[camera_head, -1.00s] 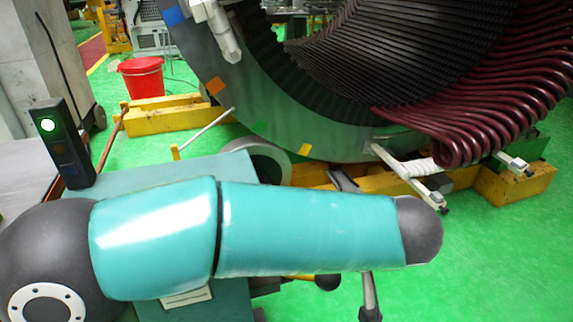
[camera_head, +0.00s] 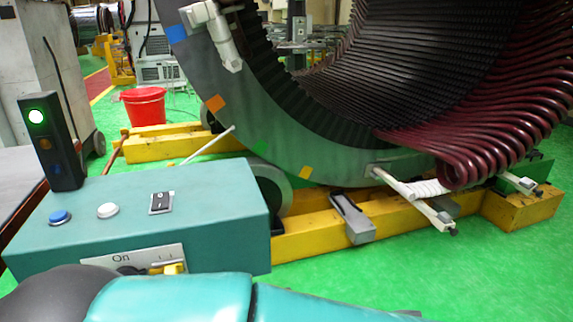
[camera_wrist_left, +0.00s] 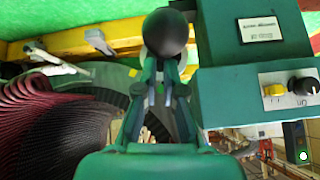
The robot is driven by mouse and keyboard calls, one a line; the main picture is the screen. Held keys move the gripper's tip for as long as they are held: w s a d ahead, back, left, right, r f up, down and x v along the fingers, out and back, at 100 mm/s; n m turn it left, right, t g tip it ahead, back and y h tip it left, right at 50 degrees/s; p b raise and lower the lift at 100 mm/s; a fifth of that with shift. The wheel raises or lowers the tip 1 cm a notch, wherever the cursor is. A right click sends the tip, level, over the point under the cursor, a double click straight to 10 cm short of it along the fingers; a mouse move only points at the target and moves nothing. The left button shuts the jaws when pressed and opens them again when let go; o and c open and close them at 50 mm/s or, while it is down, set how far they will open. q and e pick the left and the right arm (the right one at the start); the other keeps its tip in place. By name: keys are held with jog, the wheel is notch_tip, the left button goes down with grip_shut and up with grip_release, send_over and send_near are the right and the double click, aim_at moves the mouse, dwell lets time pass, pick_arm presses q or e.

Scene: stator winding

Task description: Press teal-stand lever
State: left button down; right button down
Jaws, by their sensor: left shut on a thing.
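The teal stand (camera_head: 160,218) is at lower left in the head view. Its top has a blue button (camera_head: 60,217), a white button (camera_head: 108,210) and a rocker switch (camera_head: 162,203). In the wrist view the stand (camera_wrist_left: 240,82) is upside down at right, with a yellow knob (camera_wrist_left: 274,90) and a black knob (camera_wrist_left: 303,86) on its panel. A lever's black ball (camera_wrist_left: 166,33) is beside the stand at the fingertips. My left gripper (camera_wrist_left: 165,68) is shut on the lever at this ball; the ball and fingers hide the exact contact. My right gripper is not in view.
A black post with a lit green lamp (camera_head: 37,117) stands at the stand's back left. The large stator (camera_head: 300,140) with dark red coils (camera_head: 500,120) rests behind on yellow beams (camera_head: 400,208). A red bucket (camera_head: 144,106) is farther back. Green floor is open at right.

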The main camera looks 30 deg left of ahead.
pick_arm(q)
jog(key=shift+s+d+f+g, duration=0.25)
jog(key=shift+s+f, duration=0.15)
jog(key=shift+f, duration=0.2)
jog(key=shift+s+d+f+g, duration=0.15)
jog(key=shift+s+d+f, duration=0.1)
jog(key=shift+s+f, duration=0.25)
jog(key=shift+w, duration=0.15)
jog(key=shift+w+r, duration=0.15)
jog(key=shift+r, duration=0.35)
notch_tip(320, 180, up, 11)
jog(key=w+a, duration=0.1)
jog(key=shift+t, duration=0.4)
jog(key=shift+w+r, duration=0.1)
jog(key=shift+r, duration=0.05)
